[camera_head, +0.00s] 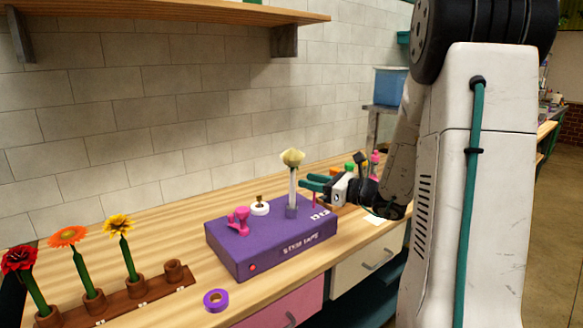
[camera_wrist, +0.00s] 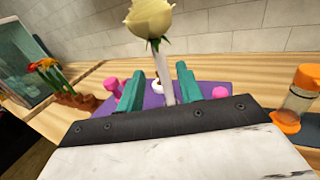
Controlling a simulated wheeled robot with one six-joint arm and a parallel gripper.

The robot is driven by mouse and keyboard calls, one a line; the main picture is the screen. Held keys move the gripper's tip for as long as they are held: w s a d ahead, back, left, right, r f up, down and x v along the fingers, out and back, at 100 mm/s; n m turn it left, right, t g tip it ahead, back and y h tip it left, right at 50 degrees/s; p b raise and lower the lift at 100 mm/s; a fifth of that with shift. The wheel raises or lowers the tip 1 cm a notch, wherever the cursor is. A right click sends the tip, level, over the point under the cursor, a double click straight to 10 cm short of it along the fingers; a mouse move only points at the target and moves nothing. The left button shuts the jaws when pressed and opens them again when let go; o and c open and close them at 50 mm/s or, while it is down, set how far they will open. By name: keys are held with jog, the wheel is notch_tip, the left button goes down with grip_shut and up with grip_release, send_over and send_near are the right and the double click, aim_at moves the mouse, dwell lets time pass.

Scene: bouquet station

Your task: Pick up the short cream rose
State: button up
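The cream rose (camera_head: 292,158) stands upright, its pale wrapped stem in a small purple holder (camera_head: 291,211) on the purple stem tape box (camera_head: 272,238). The rose (camera_wrist: 148,17) also shows large at the top of the wrist view. My gripper (camera_head: 305,182) is just right of the stem at mid-height, its teal fingers pointing left toward it. In the wrist view the fingers (camera_wrist: 158,75) are open, and the stem shows in the gap between them. I cannot tell whether the stem is inside the fingertips or just beyond them.
A brown rack (camera_head: 135,287) at front left holds red, orange and yellow flowers, with one empty cup. A purple tape roll (camera_head: 216,300) lies in front of the box. A pink item (camera_head: 238,219) and a white roll (camera_head: 260,208) sit on the box. An orange-lidded jar (camera_wrist: 297,95) stands right.

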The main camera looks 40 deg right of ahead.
aim_at(292, 176)
jog(key=x, duration=0.6)
jog(key=shift+w+r, duration=0.1)
jog(key=shift+w, duration=0.15)
grip_shut()
